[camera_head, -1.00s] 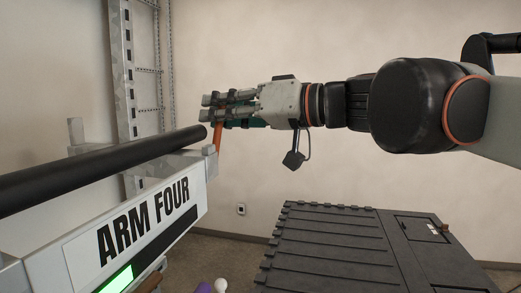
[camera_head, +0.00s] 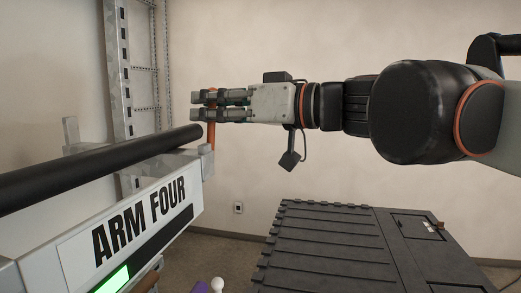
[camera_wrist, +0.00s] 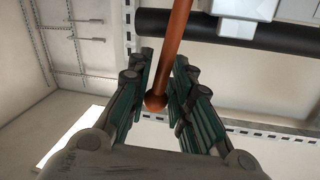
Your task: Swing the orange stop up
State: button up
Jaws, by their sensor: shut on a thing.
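The orange stop (camera_head: 211,136) stands nearly upright at the end of the cart arm labelled ARM FOUR (camera_head: 140,222), just past the end of the black pipe (camera_head: 100,172). In the wrist view the stop (camera_wrist: 175,45) is an orange rod with a rounded end lying between my fingers. My gripper (camera_head: 205,106) comes in level from the right and is shut on the stop's upper end. In the wrist view, my gripper's green-padded fingers (camera_wrist: 160,95) flank the rod's end. The stop's lower joint is partly hidden by the arm's end block.
A black ribbed case (camera_head: 320,240) lies below my arm. A perforated metal upright (camera_head: 118,80) and wall rails stand behind the pipe. A green lit display (camera_head: 112,279) is on the cart arm. The space above my gripper is clear.

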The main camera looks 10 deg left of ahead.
jog(key=shift+s+n, duration=0.7)
jog(key=shift+n, duration=0.1)
jog(key=shift+a, duration=0.1)
jog(key=shift+s+n, duration=0.15)
jog(key=shift+n, duration=0.15)
jog(key=o, duration=1.9)
jog(key=shift+w+d+f+p+v, duration=0.15)
jog(key=shift+w+v, duration=0.3)
jog(key=shift+v, duration=1.85)
jog(key=shift+w+d+p+v, duration=0.2)
jog(key=shift+w+v, duration=0.25)
jog(key=shift+v, duration=1.85)
jog(key=shift+w+d+f+p+v, duration=0.15)
jog(key=shift+w+v, duration=0.3)
jog(key=shift+v, duration=1.85)
jog(key=shift+a+r, duration=0.1)
